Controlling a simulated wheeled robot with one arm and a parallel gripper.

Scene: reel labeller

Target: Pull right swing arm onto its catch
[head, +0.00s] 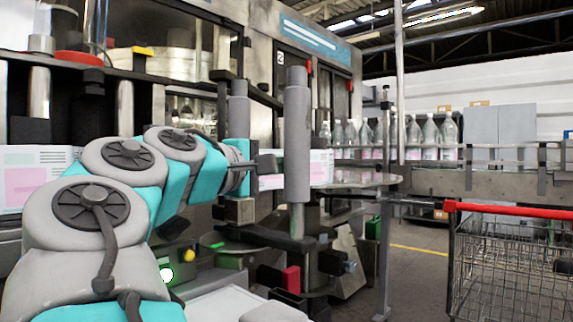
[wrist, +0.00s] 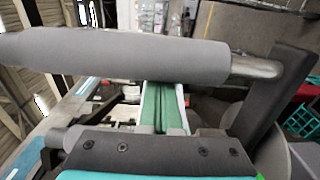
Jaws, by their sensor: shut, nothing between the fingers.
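A grey upright roller on a metal shaft (head: 297,130) stands right of centre in the head view, on a dark lower arm (head: 262,238). It looks like the right swing arm. In the wrist view a grey roller (wrist: 120,57) lies across the picture close to my gripper, with a dark bracket (wrist: 277,90) at its right end. My gripper (wrist: 163,88) is shut and empty, its fingers reaching behind the roller, which hides their tips. Whether they touch it I cannot tell. I cannot identify the catch.
A second grey roller (head: 238,118) stands just left of the first. Bottles (head: 430,130) line a conveyor behind. A wire trolley (head: 510,265) is at the right; floor shows between.

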